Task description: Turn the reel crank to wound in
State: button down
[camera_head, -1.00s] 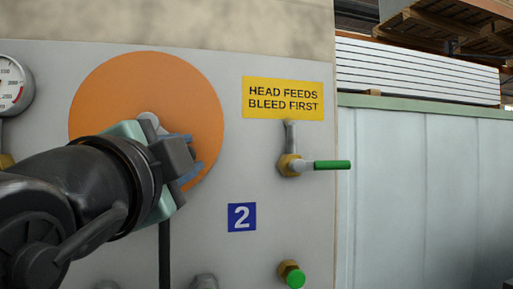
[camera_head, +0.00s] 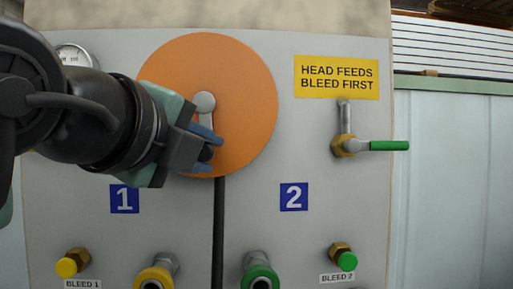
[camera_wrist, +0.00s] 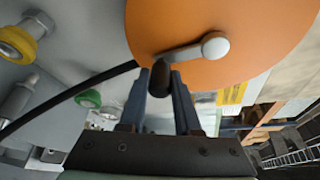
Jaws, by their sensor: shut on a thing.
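The reel is an orange disc (camera_head: 250,85) on the grey panel, and it also fills the top of the wrist view (camera_wrist: 215,55). Its grey crank arm (camera_head: 206,117) runs down from the hub to a dark handle, seen in the wrist view (camera_wrist: 161,80). My gripper (camera_head: 208,152) is in front of the lower part of the disc. Its blue fingers, in the wrist view (camera_wrist: 163,92), are shut on the crank handle. A black hose (camera_head: 218,230) hangs straight down from below the reel.
A valve with a green lever (camera_head: 388,146) sticks out at right, under the yellow sign (camera_head: 337,77). A gauge (camera_head: 72,54) is partly behind my arm. Yellow (camera_head: 155,279) and green (camera_head: 260,279) fittings and bleed valves line the bottom.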

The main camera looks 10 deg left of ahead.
jog(key=shift+a+m, duration=0.25)
jog(key=shift+m, duration=0.05)
dwell(0.4)
jog(key=c, duration=0.6)
grip_release()
jog(key=shift+d+r, duration=0.1)
jog(key=shift+d, duration=0.05)
